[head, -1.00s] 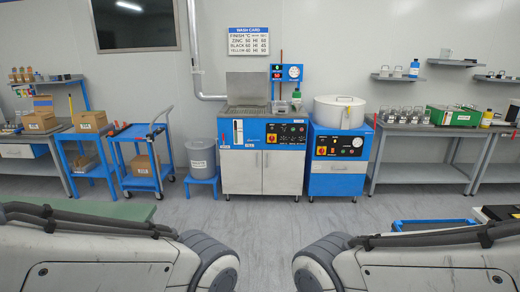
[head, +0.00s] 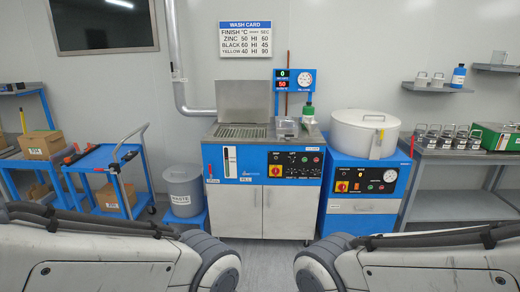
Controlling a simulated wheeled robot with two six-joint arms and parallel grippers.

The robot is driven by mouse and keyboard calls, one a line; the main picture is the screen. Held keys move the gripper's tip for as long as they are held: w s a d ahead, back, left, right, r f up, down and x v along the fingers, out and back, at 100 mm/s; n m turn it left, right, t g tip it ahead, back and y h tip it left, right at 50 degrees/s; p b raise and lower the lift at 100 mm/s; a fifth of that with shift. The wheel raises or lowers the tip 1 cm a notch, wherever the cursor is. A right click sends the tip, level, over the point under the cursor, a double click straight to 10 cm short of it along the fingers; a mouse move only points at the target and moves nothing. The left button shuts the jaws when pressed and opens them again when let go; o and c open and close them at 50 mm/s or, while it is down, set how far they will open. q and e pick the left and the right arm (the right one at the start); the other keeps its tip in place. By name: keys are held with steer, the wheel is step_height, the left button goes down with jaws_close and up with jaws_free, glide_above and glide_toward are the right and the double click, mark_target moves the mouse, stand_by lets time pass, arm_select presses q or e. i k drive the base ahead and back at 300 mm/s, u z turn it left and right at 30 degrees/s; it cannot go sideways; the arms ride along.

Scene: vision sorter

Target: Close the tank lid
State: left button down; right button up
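The tank lid (head: 243,94) is a grey metal panel standing raised at the back of the wash tank, so the tank is open. The tank (head: 239,131) shows a slatted top set in a steel counter above a blue control panel. The blue and steel cabinet is ahead of me, near the middle of the head view. Both my arms are folded low in the foreground, one at each side. Neither gripper is in the picture, and both are away from the lid.
A white round drum machine (head: 364,134) stands right of the tank cabinet. A grey waste bin (head: 183,191) and a blue cart (head: 105,158) stand to the left. A steel bench (head: 450,157) is at the right. The floor just before the cabinet looks clear.

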mark_target(238, 101)
steer(key=i, duration=3.95)
steer(key=z, duration=0.05)
